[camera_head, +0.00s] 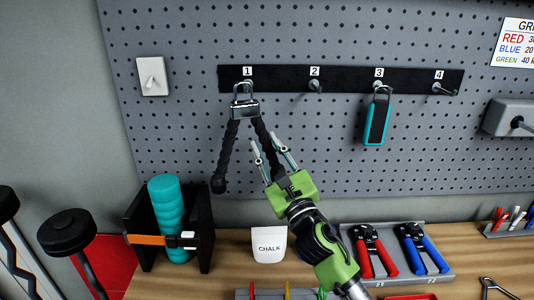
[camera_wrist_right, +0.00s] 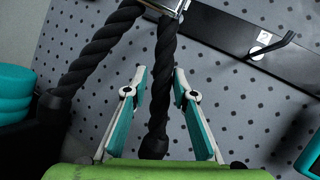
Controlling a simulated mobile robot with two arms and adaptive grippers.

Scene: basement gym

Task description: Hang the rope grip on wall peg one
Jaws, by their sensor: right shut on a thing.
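The rope grip (camera_head: 229,145) is a black braided rope with two strands hanging from a metal clasp (camera_head: 244,105). The clasp is at wall peg 1 (camera_head: 247,84), and its upper loop appears to be around the peg. My right gripper (camera_head: 264,140) is shut on the right strand, low down. In the right wrist view the rope (camera_wrist_right: 163,85) runs between the two fingers (camera_wrist_right: 160,72), and the left strand (camera_wrist_right: 95,50) hangs free. The exact contact between loop and peg is too small to tell. My left gripper is not in view.
Pegs 2 (camera_head: 315,86) and 4 (camera_head: 444,89) are empty. A teal and black item (camera_head: 376,121) hangs on peg 3. On the bench below are a teal roller (camera_head: 168,215), a chalk bag (camera_head: 269,243) and a tray with red and blue hand grippers (camera_head: 398,250).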

